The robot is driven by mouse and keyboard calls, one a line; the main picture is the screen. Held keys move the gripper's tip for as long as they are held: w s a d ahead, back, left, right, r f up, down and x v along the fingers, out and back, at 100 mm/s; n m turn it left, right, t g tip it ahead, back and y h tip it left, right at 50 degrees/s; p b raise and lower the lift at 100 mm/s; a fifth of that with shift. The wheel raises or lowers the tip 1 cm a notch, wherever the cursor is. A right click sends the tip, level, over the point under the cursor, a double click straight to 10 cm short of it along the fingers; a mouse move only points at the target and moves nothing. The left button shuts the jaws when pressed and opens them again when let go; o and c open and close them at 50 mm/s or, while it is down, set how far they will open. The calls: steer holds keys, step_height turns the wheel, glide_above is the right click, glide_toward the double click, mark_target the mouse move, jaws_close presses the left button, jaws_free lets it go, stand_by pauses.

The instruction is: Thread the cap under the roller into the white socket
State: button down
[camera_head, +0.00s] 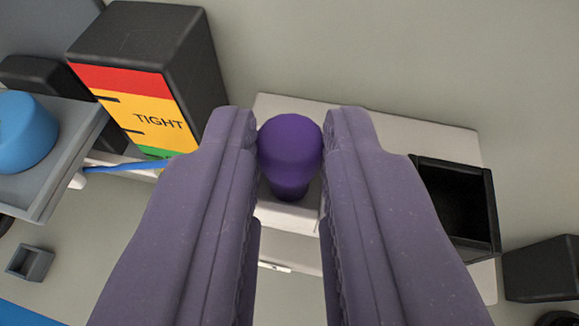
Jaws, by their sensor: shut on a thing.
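My gripper (290,140) has two thick purple-grey fingers reaching up from the bottom of the view. They are shut on a purple round-topped piece (290,142), which looks like the cap. Its narrower, darker lower part shows below the round top, between the fingers. A thin blue cable (125,166) runs from a small white end piece (78,180) at the left towards my left finger, where it is hidden. A white block (280,108) lies behind and below the held piece. I cannot clearly make out the roller or the white socket's opening.
A black box with a red, yellow and green "TIGHT" gauge (135,112) stands at the upper left. A grey holder (75,135) with a blue cylinder (22,130) is at the left edge. An open black box (458,205) sits at the right. Grey floor is clear at the upper right.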

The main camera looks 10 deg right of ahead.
steer(key=c, duration=0.9)
jaws_free()
steer(key=p+v, duration=0.1)
steer(key=v, duration=0.6)
steer(key=shift+s+a+r, duration=0.1)
steer(key=shift+s+r, duration=0.1)
steer(key=shift+s, duration=0.15)
steer(key=o, duration=0.9)
steer(key=shift+p+v, duration=0.6)
steer(key=shift+v, duration=1.2)
